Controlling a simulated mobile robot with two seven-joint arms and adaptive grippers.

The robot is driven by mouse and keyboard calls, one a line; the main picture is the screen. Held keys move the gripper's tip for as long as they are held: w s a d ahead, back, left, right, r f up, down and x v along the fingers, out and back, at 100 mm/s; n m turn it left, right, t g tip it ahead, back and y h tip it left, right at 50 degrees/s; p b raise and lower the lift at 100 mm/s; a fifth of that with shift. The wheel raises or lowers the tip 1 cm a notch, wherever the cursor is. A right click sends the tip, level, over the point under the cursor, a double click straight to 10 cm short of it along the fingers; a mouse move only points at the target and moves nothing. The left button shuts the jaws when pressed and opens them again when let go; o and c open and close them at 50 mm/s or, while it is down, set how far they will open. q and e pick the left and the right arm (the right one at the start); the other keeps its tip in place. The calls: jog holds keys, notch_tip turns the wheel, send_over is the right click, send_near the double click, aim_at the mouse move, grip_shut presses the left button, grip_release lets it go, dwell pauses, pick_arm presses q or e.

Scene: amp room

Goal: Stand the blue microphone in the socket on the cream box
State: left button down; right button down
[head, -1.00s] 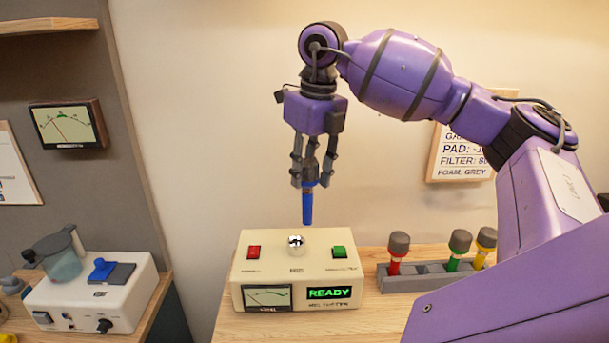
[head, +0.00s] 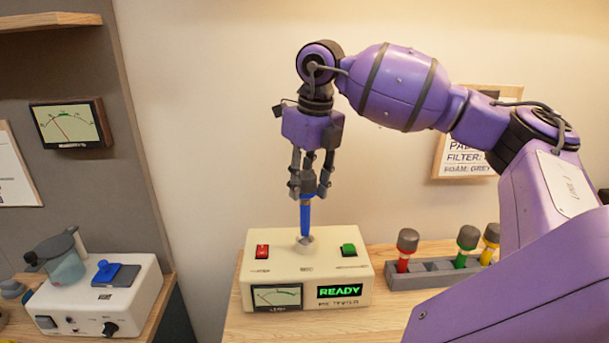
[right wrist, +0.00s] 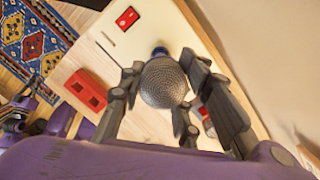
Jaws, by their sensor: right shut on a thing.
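The blue microphone (head: 305,216) is upright, shut in my right gripper (head: 309,190), which points down above the cream box (head: 290,268). The microphone's lower end meets the socket (head: 305,240) on top of the box. I cannot tell how deep it sits. The gripper's fingers close around the upper part of the microphone and hide much of it in the head view. In the right wrist view, its grey mesh head (right wrist: 163,82) shows between the fingers, with a little blue beyond it.
The box has a red switch (head: 262,251), a green switch (head: 348,249) and a lit READY display (head: 340,291). To its right, a grey rack (head: 420,279) holds red, green and yellow microphones. A white device (head: 130,305) stands at the left, across a gap.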

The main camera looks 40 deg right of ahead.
jog(key=shift+f+b, duration=0.3)
jog(key=shift+f, duration=1.8)
jog(key=c, duration=1.2)
grip_release()
jog(key=shift+f, duration=0.1)
jog(key=r, duration=0.4)
jog(key=s+r, duration=0.1)
jog(key=r, duration=0.7)
jog(key=shift+s, duration=0.4)
jog(key=shift+f, duration=0.1)
